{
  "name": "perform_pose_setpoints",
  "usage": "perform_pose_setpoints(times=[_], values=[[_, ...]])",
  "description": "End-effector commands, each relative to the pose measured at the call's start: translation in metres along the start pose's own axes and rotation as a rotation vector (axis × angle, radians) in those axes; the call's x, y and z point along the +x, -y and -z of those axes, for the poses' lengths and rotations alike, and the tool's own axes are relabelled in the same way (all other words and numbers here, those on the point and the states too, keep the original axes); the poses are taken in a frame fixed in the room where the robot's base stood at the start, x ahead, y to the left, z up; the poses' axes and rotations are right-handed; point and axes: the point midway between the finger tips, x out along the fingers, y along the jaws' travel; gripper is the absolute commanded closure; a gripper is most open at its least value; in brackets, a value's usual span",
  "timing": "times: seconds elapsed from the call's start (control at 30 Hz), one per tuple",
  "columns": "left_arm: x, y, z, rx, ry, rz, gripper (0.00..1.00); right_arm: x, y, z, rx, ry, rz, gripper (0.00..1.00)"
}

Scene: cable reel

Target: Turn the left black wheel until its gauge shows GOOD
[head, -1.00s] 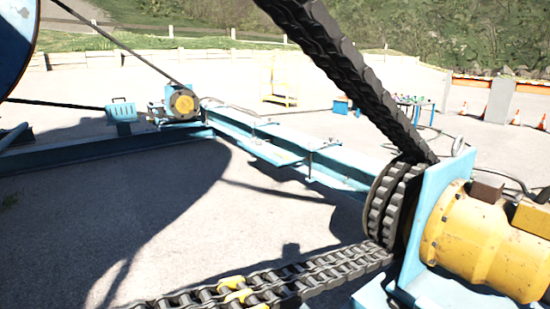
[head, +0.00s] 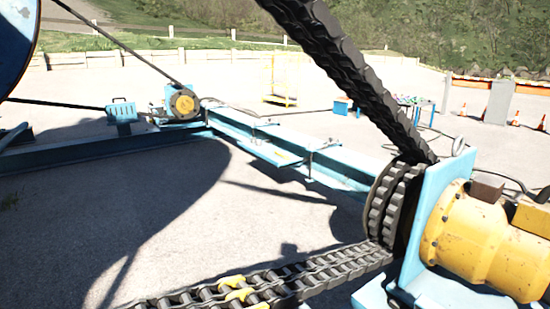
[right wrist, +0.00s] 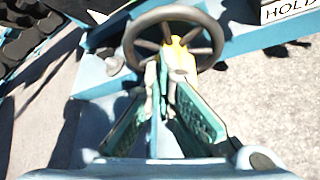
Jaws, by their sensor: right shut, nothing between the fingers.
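A dark spoked wheel (right wrist: 129,50) stands at the top middle of the right wrist view. I cannot tell whether it is the left or the right wheel. My right gripper (right wrist: 160,75) is shut, its teal fingers converging with their tips at the wheel's lower spokes. Nothing shows between them, and I cannot tell whether they touch the wheel. No wheel or gauge that I can make out shows in the head view, nor does either gripper.
In the head view a heavy chain (head: 350,75) rises from a sprocket (head: 393,203) beside a yellow motor (head: 480,235). A blue beam (head: 270,145) runs to a second motor (head: 182,103). Open pavement (head: 190,220) lies between. Pale blue machine frame surrounds the wheel in the wrist view.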

Motion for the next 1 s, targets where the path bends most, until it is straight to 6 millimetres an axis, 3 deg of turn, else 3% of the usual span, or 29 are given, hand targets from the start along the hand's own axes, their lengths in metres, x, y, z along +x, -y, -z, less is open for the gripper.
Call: perform_pose_setpoints(times=[1.0], values=[[0.0, 0.0, 0.0, 0.0, -0.001, 0.0, 1.0, -0.001, 0.024, -0.003, -0.003, -0.002, 0.002, 1.0]])
